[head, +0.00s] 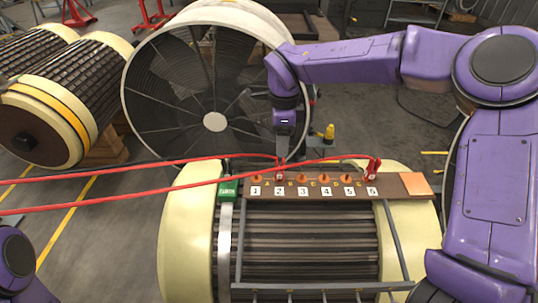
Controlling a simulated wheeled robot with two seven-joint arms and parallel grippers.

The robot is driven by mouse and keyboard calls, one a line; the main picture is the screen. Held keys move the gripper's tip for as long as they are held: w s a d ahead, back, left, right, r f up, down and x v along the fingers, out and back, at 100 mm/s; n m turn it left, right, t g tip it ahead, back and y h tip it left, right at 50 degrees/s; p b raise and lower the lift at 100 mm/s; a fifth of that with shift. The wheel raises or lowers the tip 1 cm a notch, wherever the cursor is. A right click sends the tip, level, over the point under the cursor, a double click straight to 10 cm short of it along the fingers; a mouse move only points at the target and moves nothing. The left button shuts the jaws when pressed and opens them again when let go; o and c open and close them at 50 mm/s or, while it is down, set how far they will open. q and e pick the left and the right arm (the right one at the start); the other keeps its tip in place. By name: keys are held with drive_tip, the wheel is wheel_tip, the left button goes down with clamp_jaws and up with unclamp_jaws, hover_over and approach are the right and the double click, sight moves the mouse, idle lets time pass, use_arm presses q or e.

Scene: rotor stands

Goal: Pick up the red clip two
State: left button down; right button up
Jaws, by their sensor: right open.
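A small red clip (280,171) with a red cable sits at position 2 on the brown terminal board (415,185). A second red clip (373,168) with a cable is at position 6. My right gripper (282,155) points down directly above the clip at position 2, very close to it. Its jaws are open, and I cannot tell whether the clip is between them. The gripper partly hides the area behind the clip. My left gripper is not in view; only part of my left arm shows at the lower left.
The board lies on a cream-ended rotor (190,245) with a grey metal frame (322,288). A green clamp marked earth (228,188) is left of position 1. Red cables run out to the left. A large fan-like drum (165,75) stands behind. A yellow bottle-like object (330,132) is beyond the board.

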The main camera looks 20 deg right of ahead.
sight(279, 168)
drive_tip(key=f, duration=0.3)
drive_tip(key=f+b, duration=0.1)
drive_tip(key=f, duration=0.2)
drive_tip(key=a+f, duration=0.1)
drive_tip(key=f, duration=0.3)
drive_tip(key=shift+s+f+b, duration=0.1)
drive_tip(key=shift+s+b, duration=0.2)
drive_tip(key=shift+s, duration=0.05)
drive_tip(key=shift+d, duration=0.1)
clamp_jaws()
